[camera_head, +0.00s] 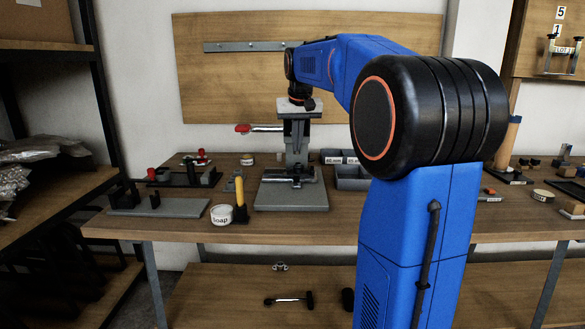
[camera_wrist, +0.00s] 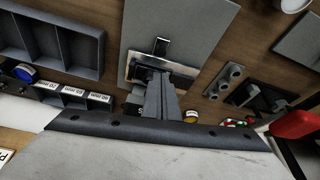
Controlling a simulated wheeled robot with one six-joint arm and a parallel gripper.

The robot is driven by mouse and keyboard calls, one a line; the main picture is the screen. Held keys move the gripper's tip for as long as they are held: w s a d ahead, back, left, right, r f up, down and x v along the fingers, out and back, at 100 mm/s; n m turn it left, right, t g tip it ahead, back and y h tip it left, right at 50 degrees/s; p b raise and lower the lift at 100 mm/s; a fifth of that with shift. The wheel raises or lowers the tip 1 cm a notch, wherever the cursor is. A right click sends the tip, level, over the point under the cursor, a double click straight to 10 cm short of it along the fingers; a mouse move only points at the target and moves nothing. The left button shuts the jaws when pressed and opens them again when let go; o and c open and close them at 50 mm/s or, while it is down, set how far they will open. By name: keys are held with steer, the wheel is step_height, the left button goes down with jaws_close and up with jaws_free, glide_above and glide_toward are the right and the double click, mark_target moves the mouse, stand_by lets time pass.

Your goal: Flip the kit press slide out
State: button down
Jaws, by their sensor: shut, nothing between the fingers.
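The kit press stands on the bench, with a flat grey base (camera_head: 291,197), a grey upright (camera_head: 297,147) and a wide head. A low dark and metallic piece that looks like its slide (camera_head: 289,178) lies on the base. In the wrist view this piece (camera_wrist: 170,73) shows at the near end of the base plate (camera_wrist: 205,25). A lever with a red grip (camera_head: 242,128) sticks out left of the press; its red end (camera_wrist: 297,124) also shows in the wrist view. My gripper (camera_head: 302,104) is shut and empty, at the top of the press. Its fingertips are hard to make out.
Grey bins (camera_head: 352,176) stand right of the press, close to its base. A soap tub (camera_head: 221,214) and a yellow-handled tool (camera_head: 240,192) stand at its front left. A fixture with red knobs (camera_head: 185,172) is further left.

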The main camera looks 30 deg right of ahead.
stand_by(0.3)
steer(key=x, duration=1)
steer(key=s+a, duration=0.2)
steer(key=s, duration=0.1)
steer(key=s+a, duration=0.2)
steer(key=s, duration=0.1)
steer(key=s+a, duration=0.2)
steer(key=s, duration=0.1)
steer(key=shift+s+a+r, duration=0.1)
steer(key=shift+s+a, duration=0.15)
steer(key=shift+s, duration=0.05)
steer(key=shift+s+a, duration=0.25)
steer(key=shift+s, duration=0.15)
steer(key=v, duration=1)
steer(key=shift+w, duration=0.1)
stand_by(0.3)
